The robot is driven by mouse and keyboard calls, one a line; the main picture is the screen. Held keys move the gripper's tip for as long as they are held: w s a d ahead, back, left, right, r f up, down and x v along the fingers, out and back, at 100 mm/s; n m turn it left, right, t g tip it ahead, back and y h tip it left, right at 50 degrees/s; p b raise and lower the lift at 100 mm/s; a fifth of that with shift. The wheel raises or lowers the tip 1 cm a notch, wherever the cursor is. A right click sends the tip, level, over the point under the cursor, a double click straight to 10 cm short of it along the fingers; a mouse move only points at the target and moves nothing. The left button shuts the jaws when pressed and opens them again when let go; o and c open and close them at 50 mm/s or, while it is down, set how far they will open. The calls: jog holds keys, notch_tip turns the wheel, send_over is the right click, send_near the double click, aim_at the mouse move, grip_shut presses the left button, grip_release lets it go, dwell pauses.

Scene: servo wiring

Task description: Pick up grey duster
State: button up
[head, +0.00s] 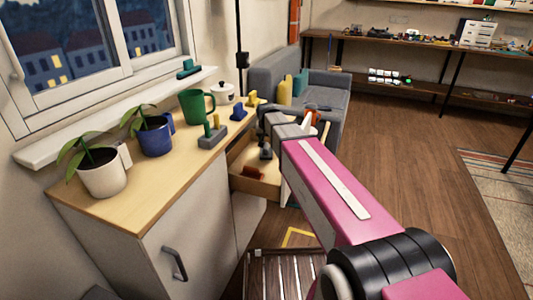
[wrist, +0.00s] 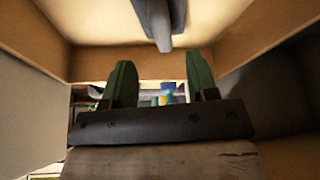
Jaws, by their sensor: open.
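A grey elongated object (wrist: 160,18), which looks like the grey duster, shows at the top middle of the wrist view against pale wooden walls. Its upper end is cut off by the frame. My gripper (wrist: 158,60) has two green fingers spread apart, with nothing held between them. In the picture, the grey object's lower end lies just above the gap between the fingertips, apart from them. In the head view my pink arm reaches to the open wooden drawer (head: 262,187); I cannot clearly make out the gripper or the duster there.
The drawer walls stand close on both sides in the wrist view. A dark red object (head: 253,172) lies in the drawer. The cabinet top holds plants, a green mug (head: 194,106) and a grey block (head: 212,137).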

aim_at(267, 145)
jog(key=x, duration=0.5)
jog(key=shift+a+f, duration=0.1)
jog(key=shift+a, duration=0.15)
grip_shut()
